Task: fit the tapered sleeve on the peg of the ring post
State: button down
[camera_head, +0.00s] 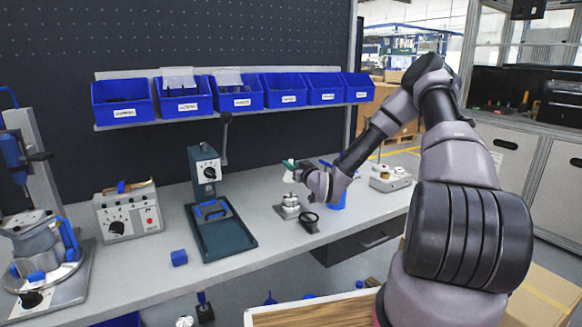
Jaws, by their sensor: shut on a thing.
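My gripper (298,169) is above the bench, right of the picture's centre, and is shut on a small pale piece (288,177), which looks like the tapered sleeve. The piece is small and partly hidden by the fingers, so its shape is unclear. A small metal post on a stepped base (290,208), which looks like the ring post, stands on the bench just below my gripper. The held piece appears above the post's top; I cannot tell whether they touch. The peg itself is too small to make out.
A black ring-shaped piece (309,219) lies right of the post. A green press (215,215) stands to the left, and a blue piece (337,201) and a grey fixture (390,178) to the right. Blue bins (235,95) line a shelf behind. A blue block (179,258) lies near the front edge.

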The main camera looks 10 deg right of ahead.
aim_at(291, 180)
jog(key=shift+f, duration=0.1)
jog(key=shift+f, duration=2)
jog(key=shift+f, duration=0.95)
jog(key=c, duration=0.7)
grip_release()
notch_tip(291, 180, up, 10)
